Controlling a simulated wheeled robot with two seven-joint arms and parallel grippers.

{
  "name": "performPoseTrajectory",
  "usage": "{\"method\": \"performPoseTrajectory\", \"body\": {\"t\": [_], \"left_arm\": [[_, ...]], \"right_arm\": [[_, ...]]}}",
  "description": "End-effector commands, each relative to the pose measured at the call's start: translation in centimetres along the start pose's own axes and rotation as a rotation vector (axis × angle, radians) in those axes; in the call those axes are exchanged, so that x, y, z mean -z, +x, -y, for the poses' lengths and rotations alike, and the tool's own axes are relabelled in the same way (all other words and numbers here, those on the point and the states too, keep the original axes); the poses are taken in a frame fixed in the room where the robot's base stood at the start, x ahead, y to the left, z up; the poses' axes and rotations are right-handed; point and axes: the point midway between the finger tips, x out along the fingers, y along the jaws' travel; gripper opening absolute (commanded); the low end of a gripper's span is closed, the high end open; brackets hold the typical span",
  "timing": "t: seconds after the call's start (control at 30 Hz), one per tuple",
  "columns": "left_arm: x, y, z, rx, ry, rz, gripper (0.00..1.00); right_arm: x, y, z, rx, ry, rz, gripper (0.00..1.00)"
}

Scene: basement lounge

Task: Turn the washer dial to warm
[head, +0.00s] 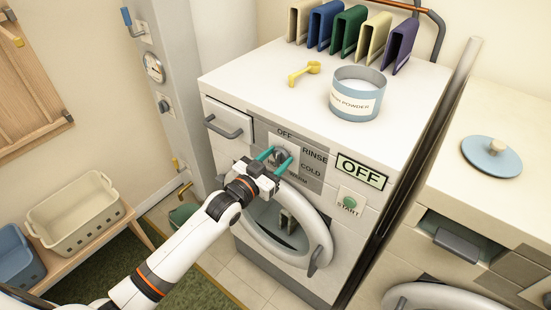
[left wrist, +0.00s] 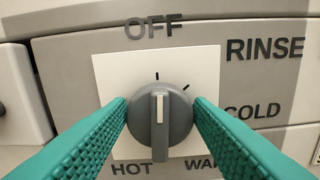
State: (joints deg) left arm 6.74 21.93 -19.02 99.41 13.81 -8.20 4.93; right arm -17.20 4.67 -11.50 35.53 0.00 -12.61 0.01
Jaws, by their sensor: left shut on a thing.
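The washer dial (left wrist: 160,125) is a round grey knob with a raised bar and a white mark. It sits on a pale square plate among the words OFF, RINSE, COLD, WARM and HOT. The bar stands upright with its white mark at the upper end, towards OFF. The teal fingers of my left gripper (head: 273,157) are on either side of the knob and closed on it. The dial (head: 279,156) is partly hidden by the fingers in the head view. The washer's display (head: 362,172) reads OFF. My right gripper is out of view.
A START button (head: 350,202) is below the display. The round washer door (head: 313,228) is just below my gripper. A powder tub (head: 357,95) and yellow scoop (head: 305,73) are on top. A second machine (head: 500,195) stands to the right, baskets (head: 77,214) to the left.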

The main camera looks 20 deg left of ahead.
Motion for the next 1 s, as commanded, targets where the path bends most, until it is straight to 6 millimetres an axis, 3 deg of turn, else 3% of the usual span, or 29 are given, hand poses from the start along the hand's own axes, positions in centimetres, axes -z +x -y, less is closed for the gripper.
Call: {"method": "performPoseTrajectory", "body": {"t": [1.0], "left_arm": [[0.2, 0.0, 0.4, 0.001, 0.910, 0.001, 0.24]], "right_arm": [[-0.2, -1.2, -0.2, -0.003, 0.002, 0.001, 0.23]]}}
